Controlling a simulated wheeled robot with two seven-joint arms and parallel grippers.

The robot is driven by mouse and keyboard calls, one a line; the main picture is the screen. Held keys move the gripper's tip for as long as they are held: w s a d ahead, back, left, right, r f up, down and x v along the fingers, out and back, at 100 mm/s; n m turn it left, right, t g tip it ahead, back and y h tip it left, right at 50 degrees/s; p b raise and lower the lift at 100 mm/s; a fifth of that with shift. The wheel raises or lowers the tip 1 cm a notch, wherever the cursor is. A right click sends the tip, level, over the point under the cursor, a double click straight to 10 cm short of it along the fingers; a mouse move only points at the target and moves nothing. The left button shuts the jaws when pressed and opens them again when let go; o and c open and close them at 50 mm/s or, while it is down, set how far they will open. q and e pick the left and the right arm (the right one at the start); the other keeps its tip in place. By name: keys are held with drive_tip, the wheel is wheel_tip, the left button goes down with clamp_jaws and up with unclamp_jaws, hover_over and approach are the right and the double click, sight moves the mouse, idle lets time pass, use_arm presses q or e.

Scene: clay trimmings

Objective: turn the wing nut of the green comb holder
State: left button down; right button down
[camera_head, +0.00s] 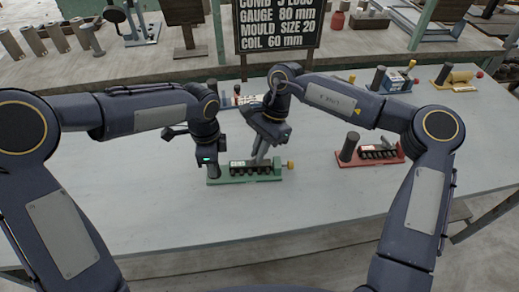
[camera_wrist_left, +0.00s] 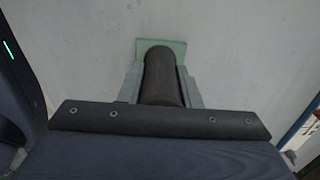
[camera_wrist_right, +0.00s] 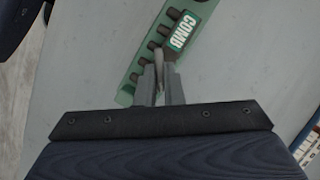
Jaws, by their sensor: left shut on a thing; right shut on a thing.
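The green comb holder (camera_head: 245,181) stands on the table, with a row of dark pegs, a white label and a yellow knob (camera_head: 290,165) at its right end. My left gripper (camera_head: 213,168) is shut around the upright dark post at its left end; the post (camera_wrist_left: 160,77) shows between the fingers in the left wrist view. My right gripper (camera_head: 262,160) reaches down over the holder, right of the label. In the right wrist view its fingers are closed on a small pale piece (camera_wrist_right: 158,85), seemingly the wing nut, beside the COMB label (camera_wrist_right: 182,32). The fingers hide most of it.
A red holder (camera_head: 370,160) stands to the right on the table (camera_head: 320,208). A blue holder (camera_head: 394,82) and a yellow one (camera_head: 458,79) stand further back. Another item is partly hidden behind my arms. A dark sign (camera_head: 279,24) stands behind the table. The front of the table is clear.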

drive_tip(key=c, duration=1.5)
unclamp_jaws()
drive_tip(key=shift+c, duration=0.2)
drive_tip(key=v, duration=1.2)
drive_tip(key=shift+s, duration=0.1)
use_arm(q)
drive_tip(key=c, duration=1)
unclamp_jaws()
